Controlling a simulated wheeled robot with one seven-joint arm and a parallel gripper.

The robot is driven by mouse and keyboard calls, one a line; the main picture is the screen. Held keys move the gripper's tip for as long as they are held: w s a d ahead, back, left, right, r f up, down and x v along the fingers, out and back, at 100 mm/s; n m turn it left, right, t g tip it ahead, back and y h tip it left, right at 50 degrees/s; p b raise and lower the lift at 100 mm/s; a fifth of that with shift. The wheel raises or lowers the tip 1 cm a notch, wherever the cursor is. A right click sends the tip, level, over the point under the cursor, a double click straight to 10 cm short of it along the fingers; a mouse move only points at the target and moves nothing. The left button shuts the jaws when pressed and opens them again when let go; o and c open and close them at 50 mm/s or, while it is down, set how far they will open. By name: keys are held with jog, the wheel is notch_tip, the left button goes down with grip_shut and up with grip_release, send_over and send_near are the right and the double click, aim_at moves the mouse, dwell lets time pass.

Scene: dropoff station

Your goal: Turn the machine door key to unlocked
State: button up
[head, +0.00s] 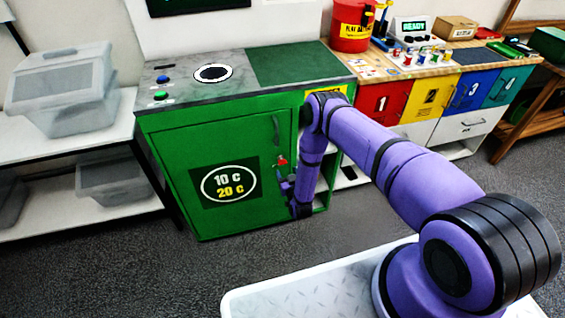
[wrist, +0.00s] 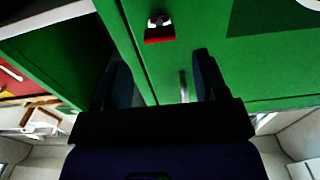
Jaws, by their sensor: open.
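The red door key (head: 282,161) sits on the green machine door (head: 180,150), right of the 10 C / 20 C label. It also shows in the wrist view (wrist: 159,36), near the top, as a red tab by a small silvery piece. I cannot tell whether it is locked. My gripper (head: 284,184) is close to the door, just below the key in the head view. In the wrist view my gripper (wrist: 160,68) is open, with nothing held between its two dark fingers. The key lies beyond the fingertips, apart from them.
A vertical door handle (head: 276,130) is above the key. An open compartment (head: 322,185) lies right of the door. The machine top (head: 190,80) carries buttons and a round white-ringed plate. Shelves with clear bins (head: 62,90) stand left; a workbench with coloured drawers (head: 440,95) stands right.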

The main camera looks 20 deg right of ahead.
aim_at(282, 162)
jog(key=w, duration=0.7)
jog(key=c, duration=0.9)
